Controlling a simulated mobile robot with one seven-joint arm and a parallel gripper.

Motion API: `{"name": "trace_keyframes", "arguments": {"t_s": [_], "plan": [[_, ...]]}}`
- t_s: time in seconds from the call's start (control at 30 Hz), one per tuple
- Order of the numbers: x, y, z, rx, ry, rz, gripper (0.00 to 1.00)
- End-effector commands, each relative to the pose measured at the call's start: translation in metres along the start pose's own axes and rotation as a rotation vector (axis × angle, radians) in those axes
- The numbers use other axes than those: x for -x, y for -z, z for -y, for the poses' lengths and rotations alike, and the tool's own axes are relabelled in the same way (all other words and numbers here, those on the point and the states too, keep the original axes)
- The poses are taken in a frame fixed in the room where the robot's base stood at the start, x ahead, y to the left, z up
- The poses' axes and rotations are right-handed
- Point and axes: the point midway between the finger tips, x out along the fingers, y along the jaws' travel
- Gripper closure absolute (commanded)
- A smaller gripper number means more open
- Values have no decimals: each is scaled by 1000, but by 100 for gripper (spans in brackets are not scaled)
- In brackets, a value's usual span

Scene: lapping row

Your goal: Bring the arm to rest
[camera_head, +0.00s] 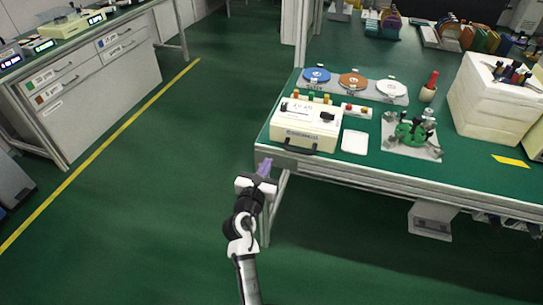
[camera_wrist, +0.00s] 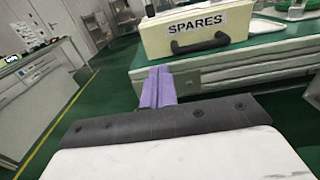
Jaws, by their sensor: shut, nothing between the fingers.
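My gripper (camera_head: 264,167) is at the end of my arm, just left of the front left corner of the green-topped bench (camera_head: 468,188). In the wrist view its purple fingers (camera_wrist: 157,88) are together, with nothing between them. They point toward the bench edge and the cream case marked SPARES (camera_wrist: 196,28), which lies beyond them. The arm reaches forward from the bottom of the head view, over the green floor. I cannot tell whether the fingertips touch the bench edge.
On the bench, the cream case (camera_head: 305,127) stands near the left corner, with a white pad (camera_head: 355,142), coloured discs (camera_head: 352,80) and a green fixture (camera_head: 411,132) nearby. A drawer bench (camera_head: 95,75) stands at left. Green floor (camera_head: 150,190) between is open.

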Motion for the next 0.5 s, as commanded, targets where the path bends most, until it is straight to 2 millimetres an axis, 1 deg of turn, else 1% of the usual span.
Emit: {"name": "trace_keyframes", "arguments": {"t_s": [0.03,0.2,0.4,0.47,0.5], "plan": [[8,2,0,1,-1,-1,100],[21,1,0,0,-1,-1,100],[24,0,0,0,0,0,100],[24,-4,-4,-20,-11,6,100],[24,-10,-11,-53,-28,16,100]]}}
